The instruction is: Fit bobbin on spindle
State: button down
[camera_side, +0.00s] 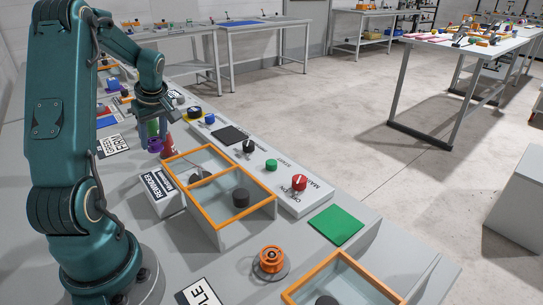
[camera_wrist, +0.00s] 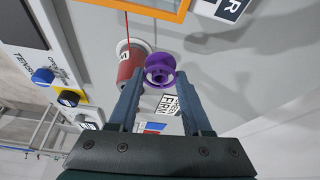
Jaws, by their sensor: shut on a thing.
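A purple bobbin (camera_side: 154,145) hangs at the lower end of my gripper (camera_side: 152,122) in the side view. In the wrist view the purple bobbin (camera_wrist: 159,72) is between the tips of my gripper (camera_wrist: 161,82), which is shut on it; its round flange and centre face the camera. A red thread cone (camera_side: 170,146) stands just right of it, and shows close on its left in the wrist view (camera_wrist: 129,64). An orange spool-shaped piece (camera_side: 270,259) sits on a grey round base at the front. I cannot make out a bare spindle.
An orange-framed glass-topped box (camera_side: 229,219) with dark round pieces lies right of my gripper; another orange frame (camera_side: 338,256) is at the front. A white rewinder box (camera_side: 157,192) is close by. A control panel with a red knob (camera_side: 299,182) runs behind.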

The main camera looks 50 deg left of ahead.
aim_at(159, 151)
jog(key=shift+f, duration=2.95)
jog(key=shift+f, duration=0.1)
jog(key=shift+c, duration=1.7)
grip_release()
jog(key=s+v, duration=0.1)
jog(key=v, duration=1.1)
jog(key=w+d+r+m+t, duration=0.2)
jog(key=w+d+r+m, duration=0.15)
jog(key=d, duration=0.45)
jog(key=s+d+m+t+h, duration=0.2)
jog(key=s+d+m, duration=0.1)
jog(key=d+m, duration=0.5)
jog(key=s+d+m+t+h, duration=0.2)
jog(key=d+m, duration=0.6)
jog(key=d, duration=0.5)
jog(key=shift+s+d, duration=0.3)
jog(key=shift+s, duration=0.15)
